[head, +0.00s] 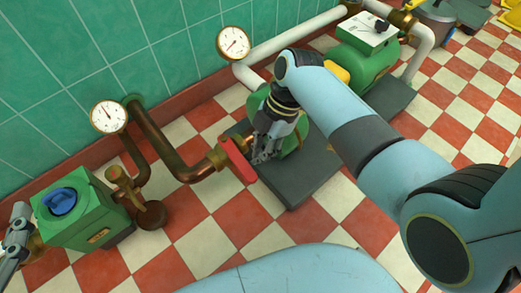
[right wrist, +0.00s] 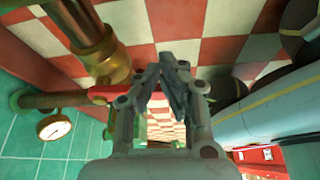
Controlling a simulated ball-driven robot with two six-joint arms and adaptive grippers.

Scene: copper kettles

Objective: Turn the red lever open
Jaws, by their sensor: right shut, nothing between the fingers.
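The red lever (head: 238,160) sits on a brass valve (head: 215,157) in the copper pipe and slants across the pipe's line, its free end toward the lower right. My right gripper (head: 262,158) is shut and empty, just right of the lever in the head view. In the right wrist view the lever (right wrist: 108,93) lies left of my right gripper (right wrist: 172,72), and the finger links hide its near end. I cannot tell whether they touch. My left gripper (head: 14,240) shows only partly at the left edge; its jaws are unclear.
A green box with a blue knob (head: 62,201) stands at left. A green pump (head: 368,45) stands at the back right. Two round gauges (head: 108,117) (head: 233,43) are by the green tiled wall. A dark base plate (head: 305,180) lies under my right gripper. Checkered floor in front is clear.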

